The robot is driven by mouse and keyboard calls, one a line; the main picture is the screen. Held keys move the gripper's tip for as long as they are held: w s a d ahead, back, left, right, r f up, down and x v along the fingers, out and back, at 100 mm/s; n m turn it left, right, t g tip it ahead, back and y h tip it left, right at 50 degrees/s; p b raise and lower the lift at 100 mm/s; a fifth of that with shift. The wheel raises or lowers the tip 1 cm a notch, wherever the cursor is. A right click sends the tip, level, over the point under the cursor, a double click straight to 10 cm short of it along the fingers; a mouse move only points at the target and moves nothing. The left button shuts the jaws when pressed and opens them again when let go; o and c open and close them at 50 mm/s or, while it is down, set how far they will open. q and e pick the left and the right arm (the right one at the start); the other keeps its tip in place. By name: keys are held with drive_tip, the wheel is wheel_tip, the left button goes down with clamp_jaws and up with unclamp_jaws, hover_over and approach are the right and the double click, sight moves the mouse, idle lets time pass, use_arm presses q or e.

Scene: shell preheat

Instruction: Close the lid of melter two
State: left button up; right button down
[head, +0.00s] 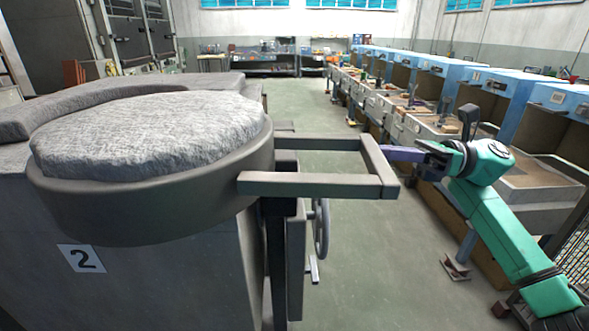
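Melter two, a large grey body with a white "2" plate (82,258), fills the left of the head view. Its round lid (190,195) has a thick grey rim and a rough, fibrous pale grey top (150,132). A grey rectangular handle frame (310,186) sticks out from the lid to the right. My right gripper (390,154), with purple fingers on a green arm, is at the outer bar of the handle. The fingertips are partly hidden by the bar, so I cannot tell whether they grip it. My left gripper is out of view.
A curved grey rim (120,100) lies behind the lid. A handwheel (321,228) is under the handle. Blue-hooded workbenches (480,88) line the right side. The green floor (400,255) between is mostly clear, with a small metal foot (456,267) on it.

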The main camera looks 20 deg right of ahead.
drive_tip(key=s+a+n+g+h+p, duration=0.1)
drive_tip(key=a+p, duration=0.6)
drive_tip(key=a, duration=0.8)
drive_tip(key=shift+s+r+n+g, duration=0.4)
drive_tip(key=shift+n+g, duration=0.2)
drive_tip(key=shift+n, duration=0.4)
drive_tip(key=shift+a, duration=0.1)
